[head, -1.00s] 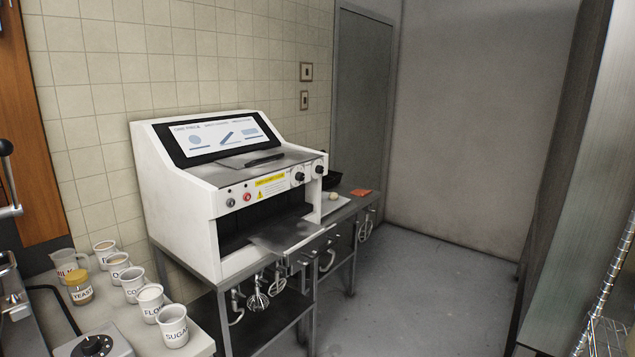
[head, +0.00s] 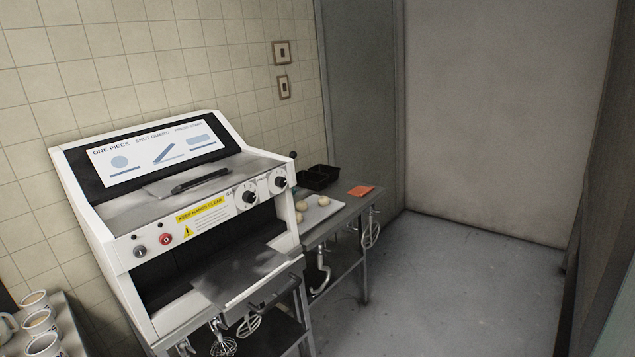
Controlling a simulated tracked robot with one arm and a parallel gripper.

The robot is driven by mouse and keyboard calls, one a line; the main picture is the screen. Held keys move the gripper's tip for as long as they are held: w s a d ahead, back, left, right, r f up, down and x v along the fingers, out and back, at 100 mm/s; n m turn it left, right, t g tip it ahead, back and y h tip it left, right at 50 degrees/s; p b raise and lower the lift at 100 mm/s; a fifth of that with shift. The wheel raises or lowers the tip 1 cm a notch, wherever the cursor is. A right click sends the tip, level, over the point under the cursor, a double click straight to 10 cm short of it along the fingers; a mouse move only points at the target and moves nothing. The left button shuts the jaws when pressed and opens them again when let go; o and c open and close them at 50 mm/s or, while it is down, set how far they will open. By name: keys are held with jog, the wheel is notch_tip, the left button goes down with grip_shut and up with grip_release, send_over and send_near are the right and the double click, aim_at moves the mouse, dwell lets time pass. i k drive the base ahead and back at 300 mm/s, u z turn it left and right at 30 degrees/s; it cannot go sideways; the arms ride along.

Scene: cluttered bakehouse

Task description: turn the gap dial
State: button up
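The white dough machine (head: 84,210) stands on a metal table against the tiled wall, left of centre in the head view. Two black dials on white plates sit at the right of its front panel. The left dial (head: 249,197) has lettering beside it that seems to begin "GA", partly unreadable. The right dial (head: 279,182) sits near the panel's right edge, its label too small to read. My gripper is not in the head view, and nothing touches the dials.
A metal tray (head: 245,274) juts out below. Dough balls, a black bin (head: 318,177) and an orange cloth (head: 361,190) lie to the right. The floor (head: 450,290) at right is clear.

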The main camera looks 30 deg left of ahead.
aim_at(249, 197)
jog(key=u, duration=0.2)
jog(key=i, duration=1.25)
jog(key=u, duration=0.7)
jog(key=i, duration=0.4)
jog(key=u, duration=0.35)
